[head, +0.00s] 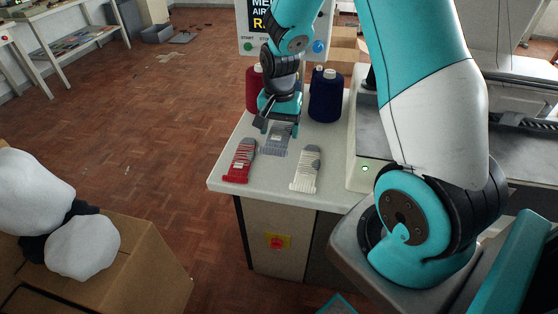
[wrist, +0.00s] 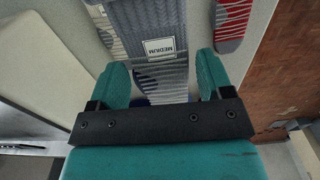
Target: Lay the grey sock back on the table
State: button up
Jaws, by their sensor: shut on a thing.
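The grey sock (head: 278,141) has a white label reading MEDIUM and hangs or lies between the red and the cream sock in the head view. In the wrist view the grey sock (wrist: 150,18) runs between the two teal fingers. My gripper (head: 280,124) is shut on it, and it also shows in the wrist view (wrist: 163,62). The light table (head: 270,185) is just below. I cannot tell whether the sock touches the tabletop. The gripper hides part of the sock in the head view.
A red striped sock (head: 239,160) lies to the left and a cream sock (head: 306,169) to the right. A dark red yarn cone (head: 253,90) and a navy cone (head: 325,96) stand behind. A machine (head: 364,150) borders the right side. The table's front strip is clear.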

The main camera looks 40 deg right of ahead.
aim_at(280, 166)
notch_tip(280, 166, down, 11)
jog(key=shift+r, duration=0.1)
dwell(0.4)
jog(key=o, duration=1)
jog(key=shift+f, duration=0.2)
